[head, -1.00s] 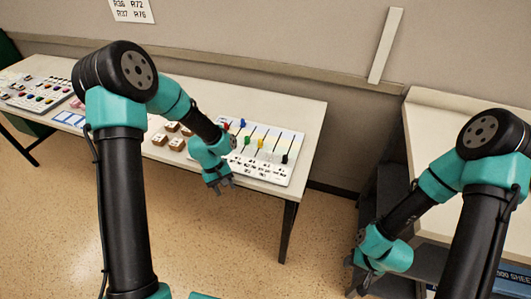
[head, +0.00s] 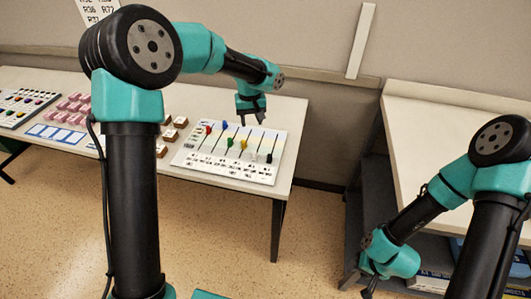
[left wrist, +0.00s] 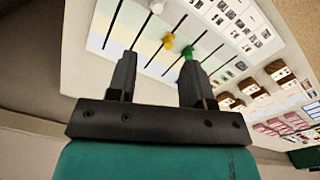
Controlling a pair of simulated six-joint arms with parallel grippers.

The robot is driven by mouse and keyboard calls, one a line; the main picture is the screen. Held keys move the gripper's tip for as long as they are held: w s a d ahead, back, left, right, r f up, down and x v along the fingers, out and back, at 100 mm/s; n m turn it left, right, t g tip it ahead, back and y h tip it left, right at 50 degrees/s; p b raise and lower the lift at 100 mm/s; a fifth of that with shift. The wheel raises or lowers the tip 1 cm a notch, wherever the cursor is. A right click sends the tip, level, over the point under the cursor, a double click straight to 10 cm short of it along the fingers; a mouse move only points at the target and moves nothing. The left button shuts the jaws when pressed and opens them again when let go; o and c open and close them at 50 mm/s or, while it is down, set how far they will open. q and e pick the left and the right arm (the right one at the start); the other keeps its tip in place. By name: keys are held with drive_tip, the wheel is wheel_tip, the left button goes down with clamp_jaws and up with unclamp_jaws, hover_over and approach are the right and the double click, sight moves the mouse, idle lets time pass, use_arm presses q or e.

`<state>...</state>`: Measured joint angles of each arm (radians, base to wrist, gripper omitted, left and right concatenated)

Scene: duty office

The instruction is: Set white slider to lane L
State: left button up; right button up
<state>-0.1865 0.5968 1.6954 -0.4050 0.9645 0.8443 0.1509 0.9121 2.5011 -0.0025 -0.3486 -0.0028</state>
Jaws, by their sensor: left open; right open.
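The slider board (head: 187,157) lies on the long table, with several dark slots and coloured knobs. The white slider knob (left wrist: 156,6) shows at the top edge of the left wrist view, beyond the yellow knob (left wrist: 168,40) and green knob (left wrist: 188,52). In the head view I cannot pick the white knob out against the pale board. My left gripper (head: 252,118) is open and empty above the back of the board, pointing down. Its two fingers also show apart in the left wrist view (left wrist: 158,65). My right gripper (head: 371,286) is open and low at the right, away from the board.
Brown blocks (head: 174,122) stand just left of the board, with pink blocks (head: 72,107) and blue-framed cards (head: 55,133) further left. A second control panel (head: 22,106) is at the far left. A pale side table (head: 430,150) stands at the right.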

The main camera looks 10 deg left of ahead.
use_arm(q)
drive_tip(key=shift+w+d+r, duration=0.2)
drive_tip(key=shift+r, duration=0.2)
approach(254, 152)
wheel_tip(254, 152, down, 10)
drive_tip(key=shift+s+d+f, duration=0.1)
drive_tip(key=shift+s+d, duration=0.1)
idle(0.5)
clamp_jaws()
idle(0.4)
